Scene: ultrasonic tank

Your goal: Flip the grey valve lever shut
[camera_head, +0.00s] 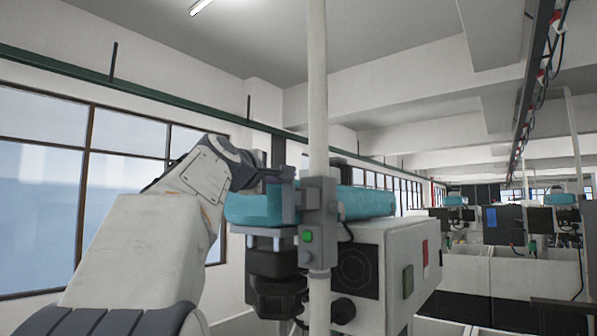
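My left arm comes in from the left, and my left gripper (272,178) is at its end, beside a pale vertical pipe (317,90). The fingertips are hard to make out against the grey parts there, so I cannot tell whether they are open or touching anything. A grey block (318,205) sits on the pipe, with a green button (308,237) lower down. I cannot clearly pick out the grey valve lever among these grey parts. My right gripper is not in view.
A teal cylinder (367,202) lies behind the pipe, above a white cabinet (395,262) with a dark round panel. A black stepped part (277,280) hangs below the cylinder. Windows (40,180) line the left wall. Similar machines (503,225) stand farther back right.

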